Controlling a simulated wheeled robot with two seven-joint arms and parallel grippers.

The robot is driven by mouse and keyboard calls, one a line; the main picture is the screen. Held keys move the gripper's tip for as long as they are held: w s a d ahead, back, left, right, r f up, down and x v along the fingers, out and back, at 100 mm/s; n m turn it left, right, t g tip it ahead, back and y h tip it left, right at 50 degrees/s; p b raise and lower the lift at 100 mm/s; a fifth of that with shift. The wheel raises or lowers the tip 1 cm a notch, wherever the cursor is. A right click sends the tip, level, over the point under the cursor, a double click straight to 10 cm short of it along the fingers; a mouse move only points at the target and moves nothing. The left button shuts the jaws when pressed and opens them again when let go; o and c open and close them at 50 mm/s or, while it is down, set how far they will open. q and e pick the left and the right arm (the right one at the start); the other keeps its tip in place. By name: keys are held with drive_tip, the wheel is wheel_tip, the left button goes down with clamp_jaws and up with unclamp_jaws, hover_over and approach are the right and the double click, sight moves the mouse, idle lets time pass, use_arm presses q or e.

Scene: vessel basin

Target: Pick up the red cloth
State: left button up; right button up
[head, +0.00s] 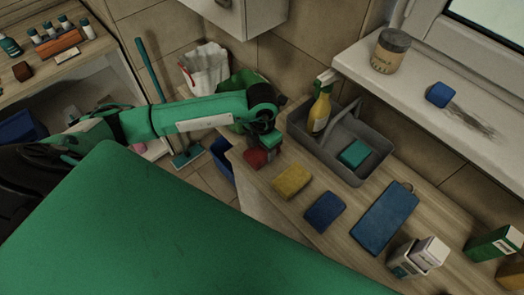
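The red cloth (256,158) is a small folded red piece at the left end of the wooden counter (335,240). My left arm reaches in from the left, and its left gripper (265,146) points down right over the red cloth. The gripper hides part of the cloth's far side. Its fingers are too small and dark to tell whether they are open or shut, or touching the cloth. My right gripper is not in view.
A yellow cloth (292,182), a blue cloth (325,211) and a larger blue pad (384,218) lie along the counter. Behind them stands a grey caddy (372,171) with a yellow spray bottle (320,110) and a teal sponge (355,153). Boxes (402,262) stand front right.

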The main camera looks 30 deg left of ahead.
sight(262, 149)
use_arm(q)
drive_tip(key=shift+c, duration=1.2)
drive_tip(key=shift+r, duration=0.15)
drive_tip(key=shift+r, duration=0.25)
wheel_tip(262, 149, up, 19)
drive_tip(key=b, duration=0.3)
drive_tip(key=shift+r, duration=0.1)
drive_tip(key=shift+o, duration=0.9)
drive_tip(key=shift+c, duration=0.5)
